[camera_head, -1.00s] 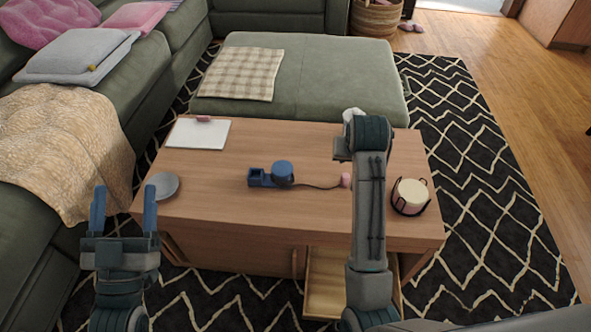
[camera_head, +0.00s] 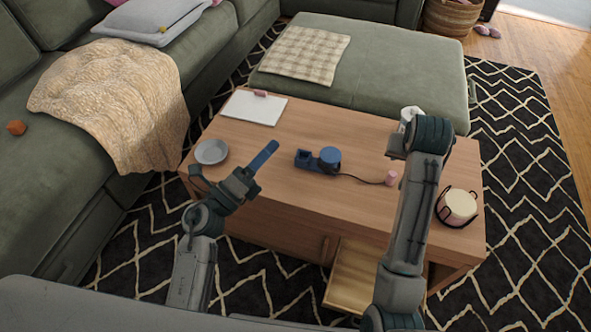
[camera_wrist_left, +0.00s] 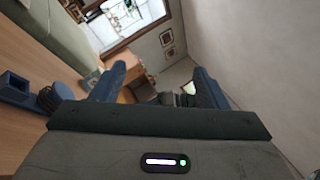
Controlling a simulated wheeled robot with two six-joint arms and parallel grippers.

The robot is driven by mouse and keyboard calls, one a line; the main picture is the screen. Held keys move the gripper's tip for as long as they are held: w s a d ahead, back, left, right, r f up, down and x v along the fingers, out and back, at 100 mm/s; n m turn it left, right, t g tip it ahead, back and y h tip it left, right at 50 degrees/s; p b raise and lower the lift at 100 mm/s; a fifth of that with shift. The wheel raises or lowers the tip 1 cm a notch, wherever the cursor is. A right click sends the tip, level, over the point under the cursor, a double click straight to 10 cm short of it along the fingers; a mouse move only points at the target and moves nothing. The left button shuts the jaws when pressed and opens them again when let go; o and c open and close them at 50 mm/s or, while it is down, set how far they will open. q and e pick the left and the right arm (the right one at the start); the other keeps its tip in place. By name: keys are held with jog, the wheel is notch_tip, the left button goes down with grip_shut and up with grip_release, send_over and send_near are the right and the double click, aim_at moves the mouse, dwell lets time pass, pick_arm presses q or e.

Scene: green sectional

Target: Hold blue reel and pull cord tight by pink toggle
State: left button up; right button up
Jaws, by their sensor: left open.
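The blue reel (camera_head: 329,157) sits by a blue holder (camera_head: 303,159) on the wooden coffee table. A dark cord (camera_head: 362,181) runs right from it, slightly slack, to the pink toggle (camera_head: 391,178) on the tabletop. My left gripper (camera_head: 266,154) is open and empty, left of the reel, above the table's near left part. In the left wrist view its blue fingers (camera_wrist_left: 158,82) stand apart, and the blue holder (camera_wrist_left: 16,88) shows at the left edge. My right arm stands just right of the toggle; its gripper fingers do not show.
A grey bowl (camera_head: 211,151) and a white board (camera_head: 254,107) lie on the table's left side. A candle in a dark holder (camera_head: 458,206) stands at the right. A white object (camera_head: 409,114) is partly behind my right arm. An open drawer (camera_head: 354,275) juts out in front.

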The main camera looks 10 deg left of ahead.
pick_arm(q)
jog(key=w+d+f+m+g, duration=0.4)
jog(key=f+m, duration=0.3)
jog(key=m+g+y, duration=0.4)
jog(key=m, duration=0.2)
send_near(322, 171)
jog(key=r, duration=0.4)
jog(key=shift+s+a+r, duration=0.15)
jog(key=shift+s, duration=0.1)
jog(key=shift+w, duration=0.15)
jog(key=x, duration=1)
jog(key=shift+w+d+f, duration=0.1)
jog(key=shift+d+f, duration=0.1)
jog(key=shift+f, duration=0.1)
jog(key=shift+c, duration=0.5)
jog(key=c, duration=1)
